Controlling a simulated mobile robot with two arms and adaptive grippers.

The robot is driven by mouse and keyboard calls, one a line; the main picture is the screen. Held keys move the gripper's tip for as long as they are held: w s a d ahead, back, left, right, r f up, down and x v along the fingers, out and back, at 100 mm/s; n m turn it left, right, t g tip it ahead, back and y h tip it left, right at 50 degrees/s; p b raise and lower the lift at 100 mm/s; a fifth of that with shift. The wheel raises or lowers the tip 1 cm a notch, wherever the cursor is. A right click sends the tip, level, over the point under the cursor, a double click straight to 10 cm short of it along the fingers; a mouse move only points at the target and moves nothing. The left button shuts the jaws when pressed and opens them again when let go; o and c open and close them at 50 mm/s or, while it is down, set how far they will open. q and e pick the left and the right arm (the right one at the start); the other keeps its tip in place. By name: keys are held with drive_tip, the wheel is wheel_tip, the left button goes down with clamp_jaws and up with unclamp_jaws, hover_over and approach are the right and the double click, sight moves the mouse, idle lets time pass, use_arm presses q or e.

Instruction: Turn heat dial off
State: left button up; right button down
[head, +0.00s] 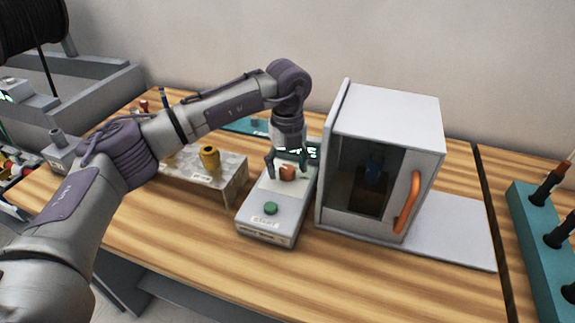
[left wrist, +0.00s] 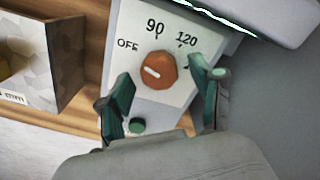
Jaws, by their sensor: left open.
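The heat dial (head: 287,173) is an orange-brown knob on the sloped top of a grey control box (head: 262,230). In the left wrist view the dial (left wrist: 158,70) has a white pointer mark. Labels OFF, 90 and 120 are printed around it, with OFF at the left. The pointer mark lies slantwise on the knob's left half. My left gripper (head: 287,168) is above the box, pointing down. Its green-tipped fingers (left wrist: 160,90) are open, on either side of the dial in the picture; I cannot tell whether they touch it. My right gripper is not in view.
A green button (head: 271,208) sits on the box in front of the dial. A white cabinet with a dark window and orange handle (head: 408,202) stands close to the right. A patterned stand (head: 232,190) with a yellow part is at the left. Bare wood lies in front.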

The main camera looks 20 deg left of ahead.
sight(288, 169)
use_arm(q)
wheel_tip(288, 169, up, 12)
idle(0.6)
